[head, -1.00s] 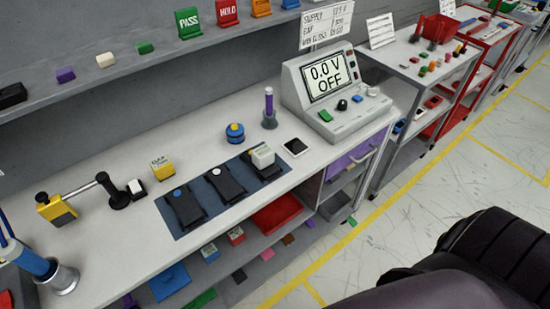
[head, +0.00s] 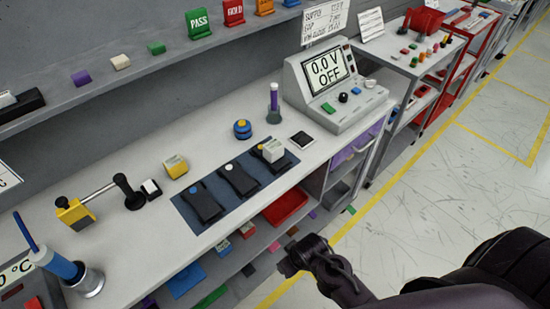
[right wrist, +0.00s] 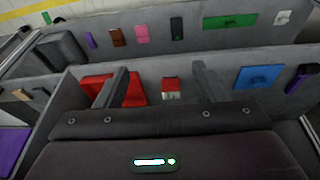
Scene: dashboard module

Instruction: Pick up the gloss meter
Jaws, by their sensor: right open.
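No label that reads gloss meter can be made out, so I cannot tell for sure which thing it is. A yellow block with a pale printed face (head: 175,166) stands on the bench. A pale block (head: 270,150) sits on the rightmost of the dark pads. A small red block with a whitish label (right wrist: 171,90) shows between my right fingers in the right wrist view, beyond them. My right gripper (head: 290,262) is in front of the bench's lower shelves; in the right wrist view (right wrist: 160,85) its fingers are apart and empty. My left gripper is out of view.
The bench top (head: 215,120) carries a meter box reading 0.0 V OFF (head: 328,80), a blue round thing (head: 242,130) and a yellow stand (head: 75,212). Below are a red tray (head: 287,207) and a blue plate (right wrist: 258,78). Floor to the right is clear.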

